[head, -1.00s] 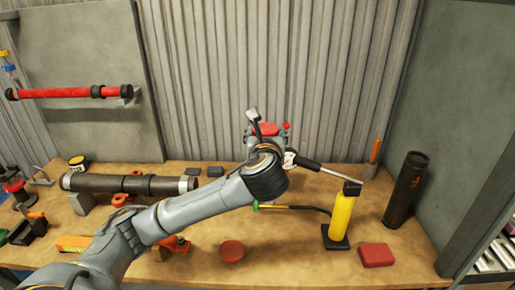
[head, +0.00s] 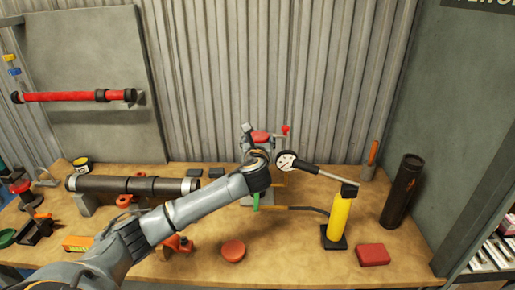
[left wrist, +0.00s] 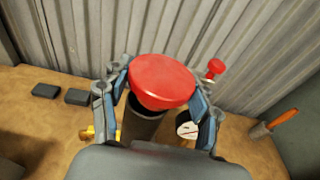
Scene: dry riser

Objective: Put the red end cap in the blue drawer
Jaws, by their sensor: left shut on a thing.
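A round red end cap (left wrist: 162,80) fills the middle of the left wrist view. My left gripper (left wrist: 160,92) is shut on it, one finger on each side. A dark upright tube (left wrist: 143,124) shows just below the cap; I cannot tell whether they touch. In the head view the cap (head: 261,137) shows beyond my left gripper (head: 259,145), near the back wall. Another round red piece (head: 233,249) lies on the bench toward the front. I cannot make out a blue drawer. My right gripper is not in view.
A round gauge (head: 287,161), a yellow cylinder (head: 339,217) and a dark tube (head: 403,191) stand right of the gripper. A red block (head: 373,255) lies in front. A long dark pipe (head: 130,184) lies at left. Some bench surface (head: 290,255) is bare.

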